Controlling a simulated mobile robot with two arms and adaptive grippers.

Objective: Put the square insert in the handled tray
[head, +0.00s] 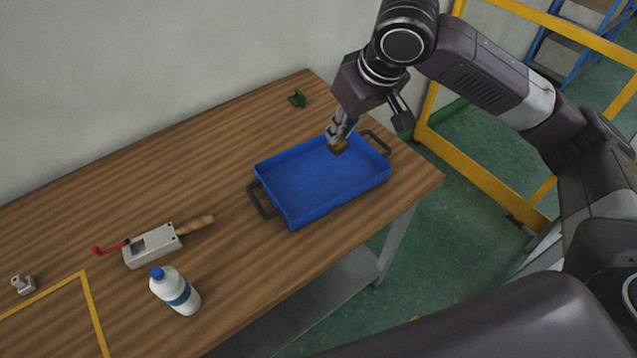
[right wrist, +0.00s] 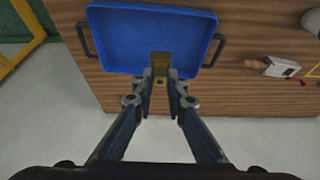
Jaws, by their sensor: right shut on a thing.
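The handled tray (head: 318,180) is blue and shallow, with a dark handle at each end, and sits on the wooden table toward its right end. My right gripper (head: 338,137) is over the tray's back part, near its back rim. It is shut on a small brass-coloured block, the square insert (head: 339,147). In the right wrist view the insert (right wrist: 160,66) is between the fingertips (right wrist: 160,75), with the blue tray (right wrist: 125,35) behind it. I cannot tell whether the insert touches the tray. My left gripper is not in view.
On the wooden table (head: 150,190) are a small green part (head: 297,99), a metal tool with a wooden handle and red crank (head: 152,245), a white bottle with a blue cap (head: 175,290) and a small grey part (head: 23,285). A yellow rail (head: 470,168) stands right of the table.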

